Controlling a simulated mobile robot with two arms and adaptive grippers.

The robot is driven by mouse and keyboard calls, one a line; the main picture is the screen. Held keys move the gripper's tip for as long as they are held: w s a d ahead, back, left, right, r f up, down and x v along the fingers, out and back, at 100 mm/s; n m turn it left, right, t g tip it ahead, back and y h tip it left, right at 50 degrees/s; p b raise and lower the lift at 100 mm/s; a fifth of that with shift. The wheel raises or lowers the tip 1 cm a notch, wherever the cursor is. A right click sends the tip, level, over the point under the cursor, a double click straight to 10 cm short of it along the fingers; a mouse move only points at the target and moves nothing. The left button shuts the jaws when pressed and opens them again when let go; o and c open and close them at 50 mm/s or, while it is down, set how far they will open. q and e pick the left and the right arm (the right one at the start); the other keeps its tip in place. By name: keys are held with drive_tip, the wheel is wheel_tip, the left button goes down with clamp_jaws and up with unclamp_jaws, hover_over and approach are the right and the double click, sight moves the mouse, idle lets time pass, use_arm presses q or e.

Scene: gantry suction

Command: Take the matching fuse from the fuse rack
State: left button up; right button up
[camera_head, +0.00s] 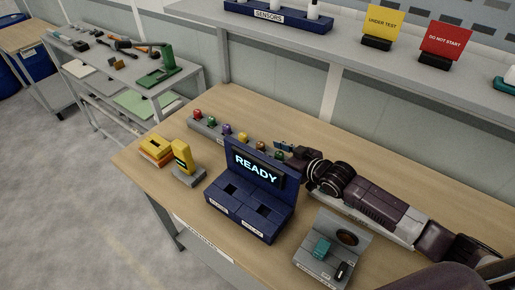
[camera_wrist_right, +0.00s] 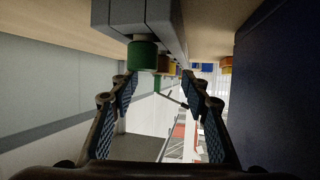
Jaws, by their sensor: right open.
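The fuse rack (camera_head: 218,132) is a grey bar on the bench behind the blue READY station. Several coloured fuses stand along it: red (camera_head: 197,114), purple (camera_head: 226,129), yellow (camera_head: 243,138), brown-orange (camera_head: 261,146) and green ones. My right gripper (camera_head: 286,149) is open and empty at the rack's right end, beside the end green fuse (camera_head: 279,154). In the right wrist view, that green fuse (camera_wrist_right: 142,56) appears just beyond the open fingertips (camera_wrist_right: 160,84), left of their midline, apart from the pads. My left gripper is not in view.
The blue station (camera_head: 283,213) with its READY screen stands close in front of my right gripper. A yellow handheld device (camera_head: 182,156) and a yellow box (camera_head: 156,149) sit left. A grey stand (camera_head: 333,246) is front right. A shelf (camera_head: 350,70) runs above the back.

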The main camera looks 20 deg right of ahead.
sight(261, 144)
drive_tip(key=shift+w+a+f, duration=0.1)
drive_tip(key=shift+w+a, duration=0.15)
drive_tip(key=shift+w, duration=0.25)
drive_tip(key=shift+w+a, duration=0.1)
drive_tip(key=shift+w, duration=0.15)
drive_tip(key=p+x, duration=0.1)
drive_tip(key=x, duration=0.2)
drive_tip(key=shift+w+a+p, duration=0.1)
drive_tip(key=shift+w+p, duration=0.3)
drive_tip(key=shift+w+a+f, duration=0.2)
drive_tip(key=shift+w+f, duration=0.15)
drive_tip(key=shift+w, duration=0.05)
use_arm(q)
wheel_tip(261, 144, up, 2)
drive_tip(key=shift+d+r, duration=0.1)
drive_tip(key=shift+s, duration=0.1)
use_arm(e)
clamp_jaws()
